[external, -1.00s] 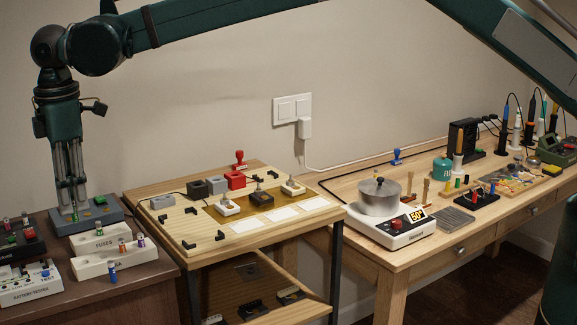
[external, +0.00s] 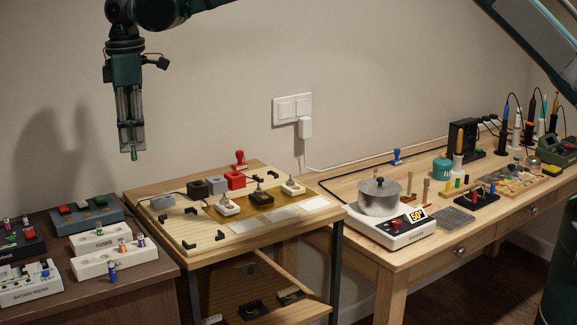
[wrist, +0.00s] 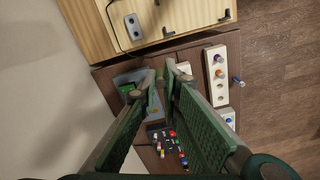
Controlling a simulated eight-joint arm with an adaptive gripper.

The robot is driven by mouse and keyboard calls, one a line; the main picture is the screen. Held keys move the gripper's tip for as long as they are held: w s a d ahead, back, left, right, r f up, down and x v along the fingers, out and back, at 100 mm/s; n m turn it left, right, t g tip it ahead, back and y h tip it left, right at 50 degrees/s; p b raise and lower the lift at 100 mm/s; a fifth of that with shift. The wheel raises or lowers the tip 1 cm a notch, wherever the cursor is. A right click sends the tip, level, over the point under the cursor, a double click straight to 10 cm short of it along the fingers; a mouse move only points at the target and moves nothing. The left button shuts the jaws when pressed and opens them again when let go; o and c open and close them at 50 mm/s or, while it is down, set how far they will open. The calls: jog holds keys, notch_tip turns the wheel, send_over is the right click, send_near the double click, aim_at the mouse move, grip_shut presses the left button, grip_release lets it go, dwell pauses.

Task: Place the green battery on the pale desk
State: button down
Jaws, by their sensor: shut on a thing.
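My gripper (external: 132,150) is shut on the green battery (external: 134,156), whose small green end shows just below the fingertips in the external view. The gripper points down and hangs in the air above the gap between the dark brown table and the middle workbench. In the wrist view, my fingertips (wrist: 163,78) are close together, and I cannot make out the battery between them. A long pale wooden desk (external: 340,186) stands at the right. The middle workbench (external: 212,247) also has a pale wooden top.
The dark brown table (external: 150,278) at left holds a grey box (external: 88,216), white battery holders (external: 100,240) and a tester (external: 30,285). A pot (external: 379,197) on a hot plate, a teal canister (external: 442,167) and tools crowd the long desk. Its back left surface has free room.

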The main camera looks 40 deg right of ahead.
jog(key=w+d+m, duration=0.2)
jog(key=w+d, duration=0.2)
jog(key=d, duration=1)
jog(key=w+d+m, duration=0.3)
jog(key=w+d, duration=0.1)
jog(key=d, duration=1.1)
jog(key=w+d+m, duration=0.2)
jog(key=w+d, duration=0.2)
jog(key=d, duration=1)
jog(key=s+d+m+b, duration=0.1)
jog(key=s+d+m, duration=0.3)
jog(key=d, duration=1)
jog(key=s+d+m, duration=0.1)
jog(key=s+d, duration=0.4)
jog(key=d, duration=0.9)
jog(key=s+d+m+b, duration=0.1)
jog(key=s+d+m, duration=0.3)
jog(key=d, duration=1)
jog(key=shift+n, duration=0.6)
jog(key=shift+s+f, duration=0.15)
jog(key=shift+f, duration=5.6)
jog(key=shift+s+f, duration=0.15)
jog(key=shift+f, duration=5.6)
jog(key=w+p, duration=0.1)
jog(key=w, duration=1.7)
